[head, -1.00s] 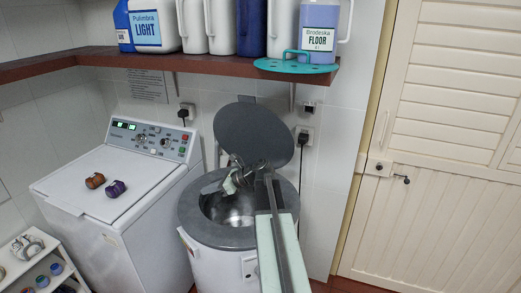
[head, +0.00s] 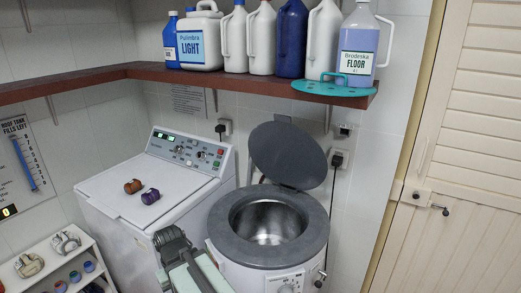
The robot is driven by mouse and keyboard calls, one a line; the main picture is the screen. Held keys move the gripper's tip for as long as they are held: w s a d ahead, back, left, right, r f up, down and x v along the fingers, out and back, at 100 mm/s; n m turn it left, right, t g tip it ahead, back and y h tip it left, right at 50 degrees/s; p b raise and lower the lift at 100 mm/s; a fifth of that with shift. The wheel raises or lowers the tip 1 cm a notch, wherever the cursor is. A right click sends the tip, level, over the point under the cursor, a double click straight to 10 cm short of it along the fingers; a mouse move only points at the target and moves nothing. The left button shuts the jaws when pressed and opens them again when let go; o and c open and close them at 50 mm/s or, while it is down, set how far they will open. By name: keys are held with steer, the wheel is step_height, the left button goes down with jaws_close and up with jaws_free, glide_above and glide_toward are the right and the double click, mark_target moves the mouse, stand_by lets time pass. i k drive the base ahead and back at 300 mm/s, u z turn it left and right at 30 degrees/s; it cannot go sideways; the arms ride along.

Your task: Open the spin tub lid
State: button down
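The spin tub (head: 268,258) is the white round machine with a grey top ring, right of the white washer. Its grey round lid (head: 287,155) stands raised and tilted back at the rear of the ring. The round opening shows the bare metal drum (head: 268,222) inside. My arm reaches up from the bottom edge, left of the tub and in front of the washer. Its dark jointed end (head: 172,242) is clear of the lid. I cannot make out my gripper's fingers there.
The washer (head: 145,200) has a brown and a purple item on its top. A brown shelf (head: 235,85) with several bottles and a teal perforated piece (head: 330,87) is above. A small white rack (head: 50,265) is at lower left, a cream door (head: 470,180) at right.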

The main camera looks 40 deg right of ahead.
mark_target(285, 154)
steer(key=u, duration=0.55)
steer(key=i, duration=0.85)
steer(key=u, duration=1.7)
